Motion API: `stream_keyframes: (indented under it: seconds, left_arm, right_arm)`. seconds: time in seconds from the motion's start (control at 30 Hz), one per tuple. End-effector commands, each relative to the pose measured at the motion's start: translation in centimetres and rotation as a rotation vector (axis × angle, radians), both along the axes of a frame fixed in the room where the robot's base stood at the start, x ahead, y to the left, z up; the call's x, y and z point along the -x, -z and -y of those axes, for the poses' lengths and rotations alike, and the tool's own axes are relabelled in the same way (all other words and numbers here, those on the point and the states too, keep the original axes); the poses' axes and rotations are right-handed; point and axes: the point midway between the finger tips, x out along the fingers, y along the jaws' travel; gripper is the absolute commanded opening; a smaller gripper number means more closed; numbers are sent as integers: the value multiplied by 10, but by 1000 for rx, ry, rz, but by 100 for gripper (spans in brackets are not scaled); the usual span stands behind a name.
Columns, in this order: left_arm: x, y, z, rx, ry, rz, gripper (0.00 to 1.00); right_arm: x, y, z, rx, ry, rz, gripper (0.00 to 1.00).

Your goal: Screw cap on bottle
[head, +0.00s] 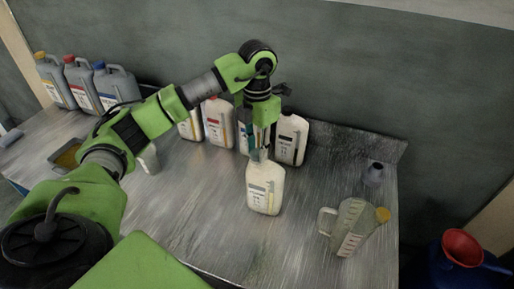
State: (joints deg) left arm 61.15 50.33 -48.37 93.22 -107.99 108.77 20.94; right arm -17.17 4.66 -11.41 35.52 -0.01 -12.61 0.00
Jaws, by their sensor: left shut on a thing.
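A white bottle (264,190) with a printed label stands upright on the workbench near its middle. My left arm reaches in from the left, and my left gripper (260,150) points down at the bottle's top. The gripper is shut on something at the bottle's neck. It looks like the cap, but the fingers hide it, so I cannot tell how it sits on the neck. My right gripper does not show.
Pale bottles (290,139) line the wall behind. Grey canisters (117,86) stand back left. A red funnel (462,247) sits on a blue drum at lower right.

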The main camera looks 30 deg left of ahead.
Motion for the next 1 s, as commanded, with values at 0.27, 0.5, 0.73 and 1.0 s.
stream_keyframes:
  seconds: [0.27,0.5,0.73,1.0]
  left_arm:
    - [0,4,0,0,0,1,40]
    - [0,4,0,0,0,0,44]
    - [-1,-4,0,1,0,3,44]
    - [-2,-59,0,0,-1,6,44]
  right_arm:
    - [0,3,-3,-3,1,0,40]
    - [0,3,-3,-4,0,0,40]
    - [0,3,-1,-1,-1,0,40]
    - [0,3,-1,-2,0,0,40]
